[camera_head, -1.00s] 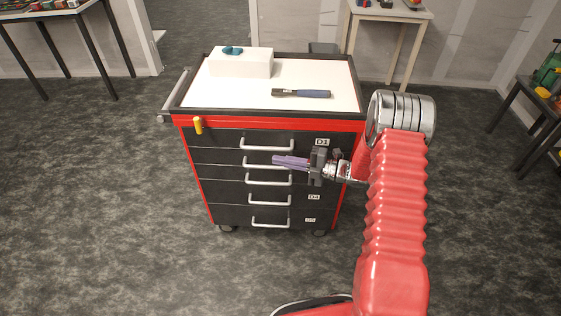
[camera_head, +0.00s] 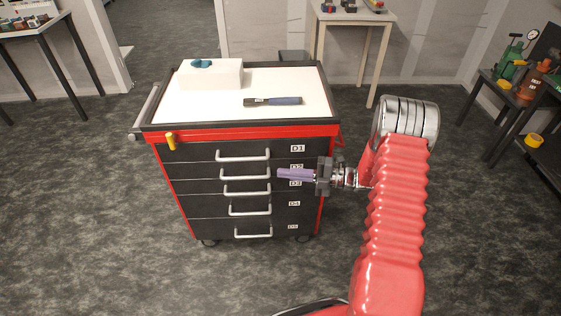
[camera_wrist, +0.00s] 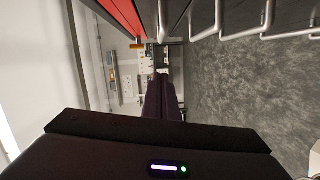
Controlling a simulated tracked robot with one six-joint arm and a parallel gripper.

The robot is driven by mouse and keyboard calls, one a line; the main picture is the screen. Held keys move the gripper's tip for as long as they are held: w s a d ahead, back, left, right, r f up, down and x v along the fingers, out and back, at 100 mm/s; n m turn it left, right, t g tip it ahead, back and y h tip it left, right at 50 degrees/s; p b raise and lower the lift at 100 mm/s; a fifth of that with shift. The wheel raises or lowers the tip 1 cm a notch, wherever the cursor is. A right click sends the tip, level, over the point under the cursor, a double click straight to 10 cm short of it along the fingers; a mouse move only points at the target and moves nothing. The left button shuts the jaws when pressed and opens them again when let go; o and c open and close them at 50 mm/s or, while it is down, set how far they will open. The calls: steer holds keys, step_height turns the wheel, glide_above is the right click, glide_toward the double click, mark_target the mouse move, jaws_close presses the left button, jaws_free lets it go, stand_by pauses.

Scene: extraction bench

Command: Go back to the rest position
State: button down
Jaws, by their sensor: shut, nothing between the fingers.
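My gripper (camera_head: 281,174) is in front of the right part of the tool cabinet's drawer fronts in the head view, its purple fingers pointing left. The fingers are together with nothing between them. In the wrist view the closed fingers (camera_wrist: 162,98) point away past the cabinet's drawer handles. My red arm rises on the right of the head view and bends at a silver joint. The black and red cabinet (camera_head: 240,134) has drawers labelled D1 to D5, and all look shut.
On the cabinet's white top lie a dark-handled tool (camera_head: 273,101) and a white box (camera_head: 211,75) with a teal object (camera_head: 202,63) on it. A yellow item (camera_head: 171,141) sits at the front left edge. Tables stand behind and right. Grey floor is open around the cabinet.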

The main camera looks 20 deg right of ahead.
steer(key=s+a+f+n+g+h, duration=0.1)
steer(key=s+a+f+n+g, duration=0.1)
steer(key=s+f+n+g, duration=0.45)
steer(key=s+a+r+n+g+h, duration=0.15)
steer(key=s+r+n+h, duration=0.5)
steer(key=n, duration=0.95)
steer(key=s+r+n+t+h, duration=0.2)
steer(key=s+r+n, duration=0.3)
steer(key=r+n, duration=0.2)
steer(key=s+a+r+n+t+h, duration=0.1)
steer(key=s+r+n+t+h, duration=0.1)
steer(key=s+r+n, duration=0.4)
steer(key=s+r+n+t+h, duration=0.2)
steer(key=s+r+n+h, duration=0.2)
steer(key=r+n, duration=0.4)
steer(key=shift+w+a+r+v, duration=0.3)
steer(key=shift+w+v, duration=0.15)
steer(key=shift+v, duration=2.05)
